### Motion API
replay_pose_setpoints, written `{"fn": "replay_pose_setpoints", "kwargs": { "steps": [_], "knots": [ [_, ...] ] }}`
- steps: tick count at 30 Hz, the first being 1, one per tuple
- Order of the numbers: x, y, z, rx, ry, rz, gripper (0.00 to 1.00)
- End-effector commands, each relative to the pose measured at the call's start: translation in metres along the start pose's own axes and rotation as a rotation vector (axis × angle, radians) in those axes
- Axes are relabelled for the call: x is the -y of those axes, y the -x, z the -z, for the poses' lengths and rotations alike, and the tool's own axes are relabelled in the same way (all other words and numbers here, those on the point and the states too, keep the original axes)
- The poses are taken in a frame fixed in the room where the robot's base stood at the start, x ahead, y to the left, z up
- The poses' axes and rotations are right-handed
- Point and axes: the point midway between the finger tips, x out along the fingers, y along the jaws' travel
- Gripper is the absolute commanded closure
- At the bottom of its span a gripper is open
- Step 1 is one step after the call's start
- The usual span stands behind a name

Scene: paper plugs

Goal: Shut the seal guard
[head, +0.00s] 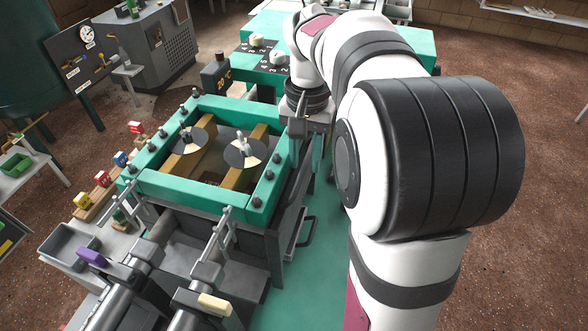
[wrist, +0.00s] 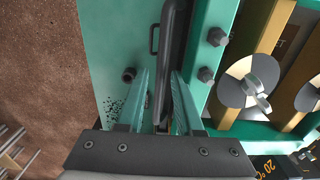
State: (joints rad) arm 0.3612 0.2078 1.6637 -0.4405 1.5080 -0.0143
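A dark grey panel with a bar handle (head: 301,228) is on the right side of the teal-framed machine; I take it for the seal guard, but its name is not shown. In the wrist view a long dark bar (wrist: 174,40) runs down between my fingers, along the machine's side. A smaller dark handle (wrist: 154,39) shows left of it. My gripper (wrist: 161,72) has its two teal fingers apart, one on each side of the bar; a gap shows at the left finger. In the head view my gripper (head: 310,150) points down beside the frame's right edge, partly hidden.
The teal frame (head: 205,190) holds gold bars and two round discs (head: 245,152) with upright tabs. Bolts line its rim. Rollers (head: 150,245) and levers stand in front. A grey box reading 20 °C (head: 215,75) is behind.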

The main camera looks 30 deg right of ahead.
Motion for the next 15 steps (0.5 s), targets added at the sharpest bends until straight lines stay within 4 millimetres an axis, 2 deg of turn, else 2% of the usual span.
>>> {"fn": "replay_pose_setpoints", "kwargs": {
  "steps": [5,15],
  "knots": [
    [0.0,0.002,0.0,0.001,0.0,0.001,0.65],
    [0.001,0.039,0.0,0.0,0.0,0.001,0.65]
  ]
}}
